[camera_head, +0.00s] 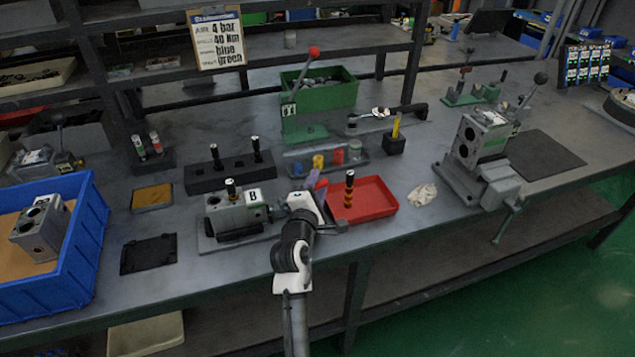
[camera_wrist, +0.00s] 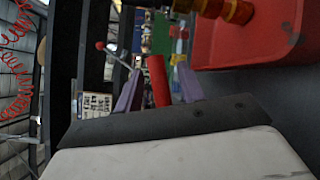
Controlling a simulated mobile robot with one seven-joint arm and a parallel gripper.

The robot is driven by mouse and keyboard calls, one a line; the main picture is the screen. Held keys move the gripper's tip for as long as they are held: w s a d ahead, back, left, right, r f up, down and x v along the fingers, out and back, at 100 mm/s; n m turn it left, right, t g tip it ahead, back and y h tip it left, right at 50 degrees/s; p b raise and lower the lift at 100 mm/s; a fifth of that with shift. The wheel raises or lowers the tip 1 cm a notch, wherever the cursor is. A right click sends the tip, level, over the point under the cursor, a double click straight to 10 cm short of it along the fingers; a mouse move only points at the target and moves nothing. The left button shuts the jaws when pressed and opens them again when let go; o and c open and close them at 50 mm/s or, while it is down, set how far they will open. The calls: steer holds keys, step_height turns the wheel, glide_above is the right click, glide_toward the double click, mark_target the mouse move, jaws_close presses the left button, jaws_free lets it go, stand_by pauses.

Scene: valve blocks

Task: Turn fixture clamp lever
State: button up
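The fixture (camera_head: 235,232) on the front of the bench holds a grey valve block (camera_head: 238,212) marked B. My gripper (camera_head: 317,183) is just right of it, its purple fingers pointing away from me toward the back of the bench. In the wrist view the two purple fingers (camera_wrist: 160,90) stand apart. A red cylinder (camera_wrist: 158,80) shows between them, with gaps on both sides; I cannot tell whether it is the clamp lever's grip or how far off it is. My wrist hides part of the area right of the fixture, and the lever cannot be made out surely.
Behind are a rack of coloured pieces (camera_head: 325,160) and a green box (camera_head: 318,92). A second fixture (camera_head: 483,180) stands right; a blue crate (camera_head: 70,270) stands left.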

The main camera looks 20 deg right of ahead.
steer(key=shift+w+d, duration=0.15)
steer(key=shift+w, duration=0.05)
jaws_close()
